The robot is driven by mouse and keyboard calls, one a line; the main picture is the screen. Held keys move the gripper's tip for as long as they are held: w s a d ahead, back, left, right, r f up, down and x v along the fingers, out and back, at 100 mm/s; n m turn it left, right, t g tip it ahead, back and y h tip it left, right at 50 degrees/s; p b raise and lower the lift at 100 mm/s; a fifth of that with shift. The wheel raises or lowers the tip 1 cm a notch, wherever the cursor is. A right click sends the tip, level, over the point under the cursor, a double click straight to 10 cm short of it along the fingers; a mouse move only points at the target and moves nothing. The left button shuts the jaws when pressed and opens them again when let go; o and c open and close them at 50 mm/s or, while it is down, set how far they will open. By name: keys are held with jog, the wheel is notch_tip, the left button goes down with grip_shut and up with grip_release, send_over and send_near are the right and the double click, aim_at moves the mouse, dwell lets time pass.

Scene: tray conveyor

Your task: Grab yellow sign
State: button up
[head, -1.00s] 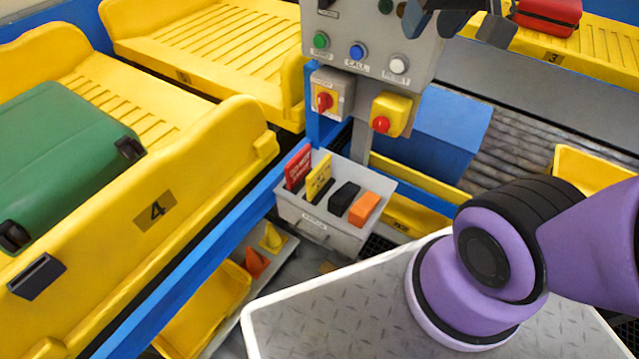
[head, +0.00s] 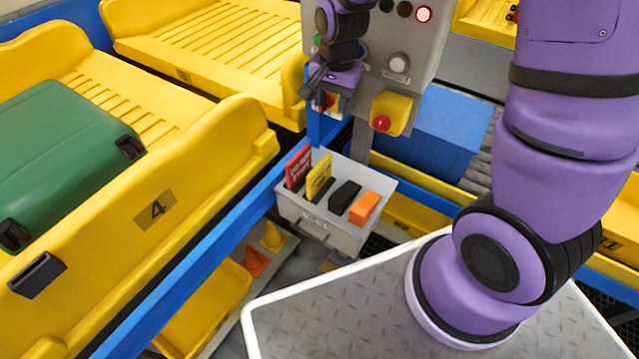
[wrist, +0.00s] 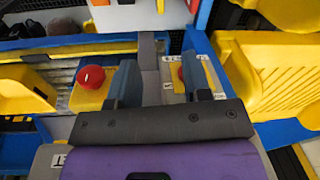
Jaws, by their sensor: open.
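The yellow sign (head: 319,177) stands upright in a grey bin (head: 325,226), between a red sign (head: 298,166) and a black block (head: 345,196). In the wrist view, parts of the yellow sign (wrist: 160,6) and red sign (wrist: 193,5) show at the top edge. My gripper (head: 317,88) is above the bin, in front of the control panel and near its red-knob switch box. In the wrist view its dark fingers (wrist: 160,78) are apart with nothing held between them. The gripper is clear of the yellow sign.
An orange block (head: 364,208) is at the bin's right end. The control panel (head: 425,60) rises behind, with a red button on a yellow box (head: 389,114). Tray 4 (head: 200,165) with a green suitcase (head: 65,165) lies left. A blue rail (head: 185,265) runs beside the bin.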

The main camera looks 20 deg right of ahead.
aim_at(319, 165)
jog(key=f, duration=0.3)
jog(key=a+f+m, duration=0.1)
jog(key=f, duration=0.3)
jog(key=w+f+m+g, duration=0.1)
jog(key=f, duration=0.3)
jog(key=shift+a+f, duration=0.1)
jog(key=shift+a, duration=0.3)
notch_tip(319, 165, down, 5)
jog(key=shift+f, duration=0.15)
jog(key=shift+s+a+f, duration=0.1)
jog(key=shift+a+f, duration=0.1)
jog(key=shift+f, duration=1.15)
jog(key=shift+a+f, duration=0.2)
jog(key=shift+f, duration=1.15)
grip_shut()
